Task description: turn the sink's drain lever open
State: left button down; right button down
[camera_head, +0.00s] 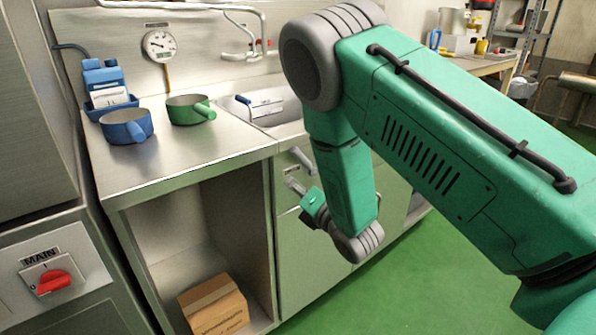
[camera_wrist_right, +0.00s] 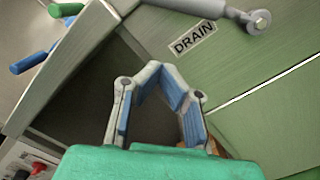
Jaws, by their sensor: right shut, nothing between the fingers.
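The drain lever (camera_wrist_right: 215,10) is a grey bar with a round, bolted end (camera_wrist_right: 260,22) at the top right of the wrist view. Its other end runs out of the frame. Beside it is the DRAIN label (camera_wrist_right: 193,38) on the green-grey cabinet front. In the head view the lever (camera_head: 302,160) slants on the cabinet front below the sink (camera_head: 284,128). My right gripper (camera_head: 293,186) is just below the lever, apart from it. In the wrist view its fingers (camera_wrist_right: 158,74) are shut and empty, below the label. My left gripper is not in view.
A blue pot (camera_head: 126,128) and a green pot (camera_head: 186,110) stand on the steel counter. An open compartment left of the cabinet holds a cardboard box (camera_head: 214,308). A red MAIN switch (camera_head: 52,282) is at lower left. My right arm covers much of the sink's right side.

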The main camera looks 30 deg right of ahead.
aim_at(307, 164)
jog(key=shift+w+d+r, duration=0.9)
jog(key=shift+d+r, duration=0.05)
jog(key=shift+d, duration=0.25)
jog(key=shift+w+d+r, duration=0.15)
jog(key=shift+d+r, duration=0.1)
jog(key=shift+d, duration=0.15)
jog(key=shift+r, duration=0.1)
